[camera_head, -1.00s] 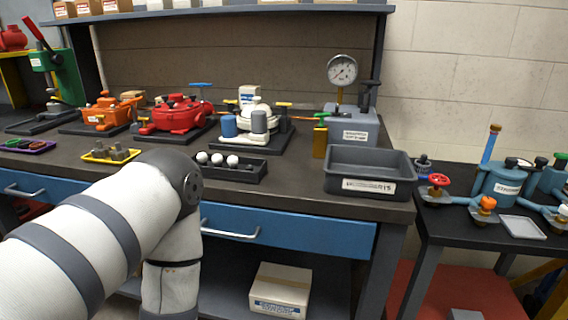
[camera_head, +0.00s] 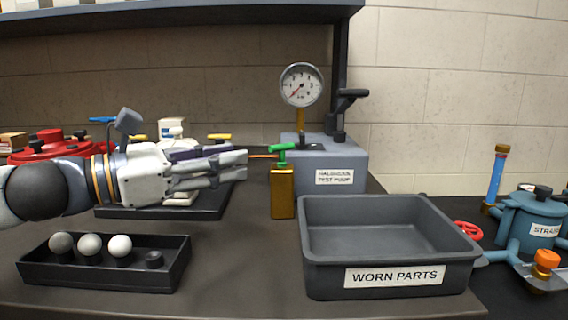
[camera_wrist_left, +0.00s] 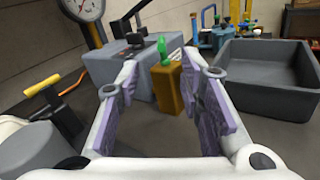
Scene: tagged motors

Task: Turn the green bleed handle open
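The green bleed handle (camera_head: 283,148) sits on top of an upright brass-coloured block (camera_head: 283,192), in front of the grey test pump (camera_head: 335,170). In the left wrist view the green handle (camera_wrist_left: 163,50) stands upright in the gap between the fingers, beyond their tips, with the brass block (camera_wrist_left: 167,90) below it. My left gripper (camera_head: 244,164) reaches in from the left, points right and stops short of the handle. In the left wrist view my left gripper (camera_wrist_left: 160,62) has its fingers spread with nothing between the pads. My right gripper is out of view.
A round gauge (camera_head: 301,85) stands above the pump. A grey worn parts bin (camera_head: 385,270) is right of the brass block. A black tray (camera_head: 105,280) with pale balls lies front left. A red pump (camera_head: 50,147) is behind my arm. The front bench middle is clear.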

